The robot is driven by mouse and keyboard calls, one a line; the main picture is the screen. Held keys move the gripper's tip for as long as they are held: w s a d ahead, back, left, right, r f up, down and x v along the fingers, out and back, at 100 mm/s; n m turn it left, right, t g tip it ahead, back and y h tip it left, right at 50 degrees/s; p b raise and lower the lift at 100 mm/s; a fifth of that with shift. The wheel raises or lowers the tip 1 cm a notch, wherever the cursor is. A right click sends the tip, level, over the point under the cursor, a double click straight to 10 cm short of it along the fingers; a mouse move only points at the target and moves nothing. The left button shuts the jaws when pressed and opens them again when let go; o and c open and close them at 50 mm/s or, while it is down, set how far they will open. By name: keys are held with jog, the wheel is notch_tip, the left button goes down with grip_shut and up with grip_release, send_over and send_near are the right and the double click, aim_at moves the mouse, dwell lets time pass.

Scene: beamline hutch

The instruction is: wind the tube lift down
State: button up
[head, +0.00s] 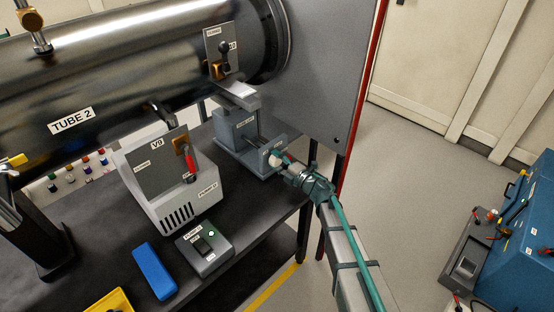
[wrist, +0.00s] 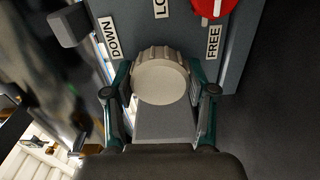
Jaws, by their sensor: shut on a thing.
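The tube lift (head: 236,130) is a grey stand under the right end of the tube, in the middle of the head view. Its pale, ribbed round knob (wrist: 160,82) faces me in the wrist view. My gripper (wrist: 163,90) has one finger on each side of the knob and is shut on it. In the head view my gripper (head: 284,164) reaches the right side of the lift's base. A grey panel (wrist: 238,45) beside the knob carries the labels DOWN (wrist: 110,37) and FREE (wrist: 214,40), and a partly cut-off label between them. A red knob (wrist: 213,6) sits near FREE.
The TUBE 2 cylinder (head: 130,70) lies above the black bench (head: 105,225). A pump unit (head: 175,185), a switch box (head: 205,246) and a blue block (head: 154,271) stand left of my arm. A grey upright panel (head: 320,60) is behind the lift.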

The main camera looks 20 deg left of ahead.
dwell(0.3)
jog(key=o, duration=1.1)
jog(key=shift+o, duration=0.2)
jog(key=shift+d, duration=0.15)
jog(key=v, duration=1.1)
jog(key=shift+s+d, duration=0.3)
